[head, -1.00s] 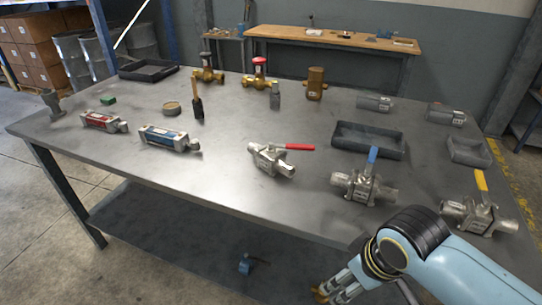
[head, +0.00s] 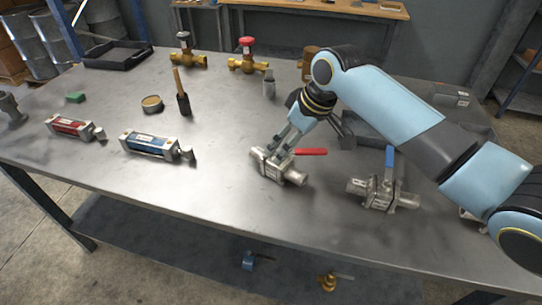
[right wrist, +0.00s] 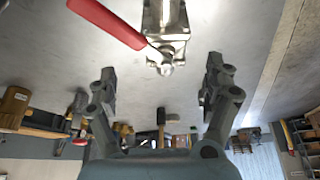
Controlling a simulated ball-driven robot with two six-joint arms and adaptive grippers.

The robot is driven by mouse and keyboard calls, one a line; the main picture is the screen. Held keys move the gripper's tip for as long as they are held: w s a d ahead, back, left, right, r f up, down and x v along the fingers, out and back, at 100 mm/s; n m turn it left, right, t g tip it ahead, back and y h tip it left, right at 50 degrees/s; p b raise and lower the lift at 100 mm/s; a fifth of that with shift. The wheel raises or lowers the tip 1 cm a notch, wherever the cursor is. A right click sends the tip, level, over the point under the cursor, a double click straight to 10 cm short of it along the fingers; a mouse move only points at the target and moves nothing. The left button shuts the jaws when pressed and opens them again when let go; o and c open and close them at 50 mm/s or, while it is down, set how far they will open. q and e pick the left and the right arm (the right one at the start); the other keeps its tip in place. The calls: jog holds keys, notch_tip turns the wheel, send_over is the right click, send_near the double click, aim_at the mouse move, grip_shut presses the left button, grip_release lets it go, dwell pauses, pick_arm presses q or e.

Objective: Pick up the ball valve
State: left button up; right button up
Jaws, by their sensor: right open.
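A silver ball valve with a red lever (head: 297,178) lies on the metal table near its front middle. My right gripper (head: 278,147) is directly over this valve, fingers pointing down at its body. In the right wrist view the open fingers (right wrist: 161,75) are empty, and the valve (right wrist: 166,18) with its red lever shows ahead, between and beyond the fingertips. A second ball valve with a blue lever (head: 382,196) lies to the right. Another metal piece at the right is mostly hidden behind my right arm. My left gripper is not in view.
A blue-labelled cylinder (head: 149,146) and a red-labelled cylinder (head: 70,127) lie to the left. A dark tray (head: 117,56) is at the back left. The left front tabletop is clear.

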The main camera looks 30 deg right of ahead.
jog(key=x, duration=0.3)
jog(key=shift+s+a+f, duration=0.1)
jog(key=shift+s+a, duration=0.05)
jog(key=shift+s, duration=0.15)
jog(key=x, duration=0.4)
jog(key=shift+a+f, duration=0.2)
jog(key=shift+a, duration=0.05)
jog(key=shift+w+f, duration=0.25)
jog(key=shift+f, duration=0.25)
jog(key=c, duration=0.4)
jog(key=shift+s, duration=0.1)
jog(key=c, duration=0.7)
grip_shut()
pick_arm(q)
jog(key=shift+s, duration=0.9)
